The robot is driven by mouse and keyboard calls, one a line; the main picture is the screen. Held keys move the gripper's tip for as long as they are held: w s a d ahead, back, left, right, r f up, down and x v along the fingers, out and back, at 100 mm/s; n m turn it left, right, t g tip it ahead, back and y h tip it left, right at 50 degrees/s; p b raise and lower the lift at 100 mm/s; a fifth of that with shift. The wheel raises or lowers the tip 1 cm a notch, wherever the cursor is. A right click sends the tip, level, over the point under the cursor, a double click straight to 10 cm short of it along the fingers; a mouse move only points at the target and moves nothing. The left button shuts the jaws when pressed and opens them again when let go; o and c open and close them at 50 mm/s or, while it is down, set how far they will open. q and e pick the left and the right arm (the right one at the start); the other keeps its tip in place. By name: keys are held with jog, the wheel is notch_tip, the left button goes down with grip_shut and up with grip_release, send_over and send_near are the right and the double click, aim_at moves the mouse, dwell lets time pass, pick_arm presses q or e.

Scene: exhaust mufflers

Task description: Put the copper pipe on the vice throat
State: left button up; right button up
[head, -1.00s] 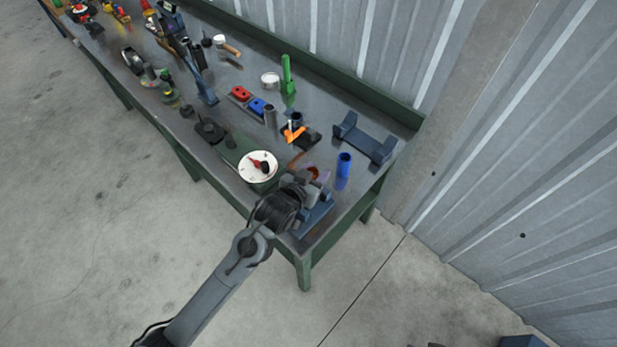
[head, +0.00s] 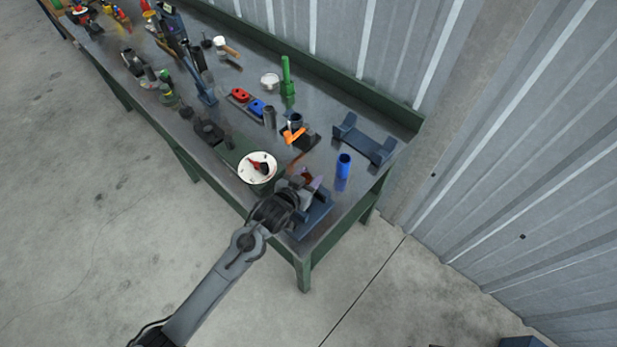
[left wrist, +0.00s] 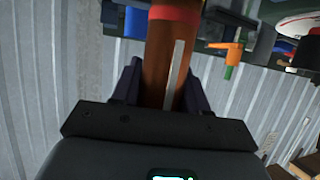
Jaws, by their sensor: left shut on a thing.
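My left gripper (head: 299,191) is over the front right end of the bench, shut on the copper pipe. In the left wrist view the copper pipe (left wrist: 158,50) is a brown-orange cylinder with a red band near the top of the picture, between the dark fingers. In the head view only a small reddish part of it shows past the gripper. A dark blue vice-like block (head: 314,219) lies just below and beside the gripper, partly hidden by it. A similar two-ended dark blue block (head: 364,143) stands farther back. I cannot tell whether the pipe touches the nearer block.
A blue cylinder (head: 343,166) stands right of the gripper. A round white dial (head: 257,167) is close on its left. An orange-handled tool (head: 295,135) and a green upright piece (head: 287,78) are behind. The bench's right edge is near.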

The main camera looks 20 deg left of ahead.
pick_arm(q)
jog(key=shift+f, duration=0.15)
jog(key=o, duration=1.2)
